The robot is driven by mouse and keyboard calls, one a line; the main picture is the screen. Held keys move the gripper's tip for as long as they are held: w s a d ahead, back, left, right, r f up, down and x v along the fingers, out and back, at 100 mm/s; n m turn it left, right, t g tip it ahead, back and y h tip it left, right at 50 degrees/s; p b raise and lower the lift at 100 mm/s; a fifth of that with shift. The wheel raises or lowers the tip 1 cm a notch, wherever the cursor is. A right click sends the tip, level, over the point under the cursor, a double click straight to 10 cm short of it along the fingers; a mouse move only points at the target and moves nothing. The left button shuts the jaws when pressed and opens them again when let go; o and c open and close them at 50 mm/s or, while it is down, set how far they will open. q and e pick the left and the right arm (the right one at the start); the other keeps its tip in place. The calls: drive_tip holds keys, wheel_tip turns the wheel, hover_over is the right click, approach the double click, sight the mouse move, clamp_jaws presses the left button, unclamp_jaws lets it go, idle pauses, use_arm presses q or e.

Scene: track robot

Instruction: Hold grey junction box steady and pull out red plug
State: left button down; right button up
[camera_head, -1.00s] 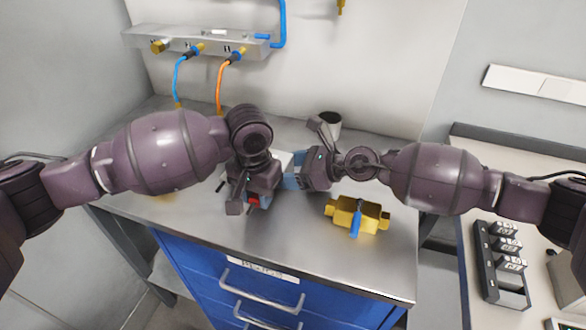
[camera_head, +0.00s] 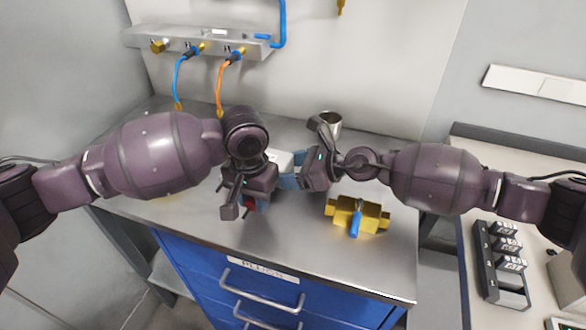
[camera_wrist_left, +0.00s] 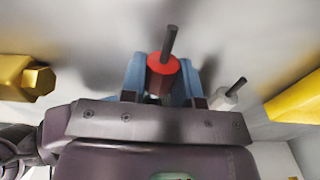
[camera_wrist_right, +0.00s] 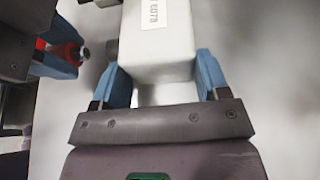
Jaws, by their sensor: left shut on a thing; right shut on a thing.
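The grey junction box (camera_head: 281,158) stands on the metal worktop, partly hidden by my grippers. It shows pale with a printed label in the right wrist view (camera_wrist_right: 160,40). My right gripper (camera_head: 292,180) is shut on the box, one blue finger on each side. My left gripper (camera_wrist_right: 62,58) is shut on the red plug (camera_wrist_left: 163,76), whose black cable stub points away from the hand. In the right wrist view, the plug's metal tip (camera_wrist_right: 85,53) shows with a gap between it and the box. In the head view the plug (camera_head: 250,205) is mostly hidden.
A grey plug (camera_wrist_left: 228,96) with a black stub lies beside the left gripper. The worktop's front edge is above blue drawers (camera_head: 270,290).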

use_arm(q)
drive_tip(key=shift+r, duration=3.8)
use_arm(e)
drive_tip(key=o, duration=1.1)
drive_tip(key=v, duration=1.1)
drive_tip(key=shift+s+d+r, duration=0.15)
drive_tip(key=shift+d+r, duration=0.15)
drive_tip(key=shift+d, duration=0.1)
drive_tip(key=shift+r, duration=0.1)
